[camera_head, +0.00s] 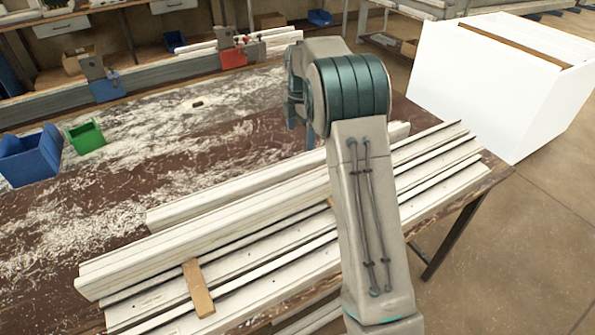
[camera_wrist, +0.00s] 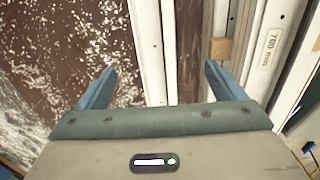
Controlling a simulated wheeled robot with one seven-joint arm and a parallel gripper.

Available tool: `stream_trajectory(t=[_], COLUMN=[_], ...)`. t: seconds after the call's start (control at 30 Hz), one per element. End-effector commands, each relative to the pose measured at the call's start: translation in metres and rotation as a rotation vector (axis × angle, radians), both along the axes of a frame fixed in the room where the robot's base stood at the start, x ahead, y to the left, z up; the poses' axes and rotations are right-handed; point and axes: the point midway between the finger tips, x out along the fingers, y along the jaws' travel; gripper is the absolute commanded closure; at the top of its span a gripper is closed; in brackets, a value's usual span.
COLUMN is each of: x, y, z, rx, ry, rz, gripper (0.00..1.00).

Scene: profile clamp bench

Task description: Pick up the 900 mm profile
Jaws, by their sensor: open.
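Several long white profiles lie on the bench. A separate one, the back profile (camera_head: 230,192), lies behind a layered front stack (camera_head: 200,232). No 900 mm marking is readable, so I cannot tell which profile it is. In the wrist view one profile carries a "700 mm" label (camera_wrist: 268,55), at the right. My gripper (camera_wrist: 160,70) is open and empty, pointing down over the bench. A white profile (camera_wrist: 148,45) runs lengthwise between its fingers; the left finger is over brown bench top. In the head view my arm hides part of the profiles.
Wooden spacers (camera_head: 198,288) separate the stacked layers. A blue bin (camera_head: 32,158) and a green bin (camera_head: 86,137) stand on the dusty bench (camera_head: 120,190) at left. A clamp rail (camera_head: 150,78) runs along the back. A big white box (camera_head: 490,85) stands at right.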

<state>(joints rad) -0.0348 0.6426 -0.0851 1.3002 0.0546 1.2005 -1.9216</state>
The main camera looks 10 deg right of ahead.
Motion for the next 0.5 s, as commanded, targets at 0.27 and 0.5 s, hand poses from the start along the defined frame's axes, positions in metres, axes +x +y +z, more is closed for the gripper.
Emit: stream_trajectory(t=[0.27, 0.5], x=[0.0, 0.0], y=[0.001, 0.001], z=[-0.051, -0.08], rx=[-0.001, 0.0], ry=[0.006, 0.002], rz=[0.004, 0.004], gripper=[0.11, 0.11])
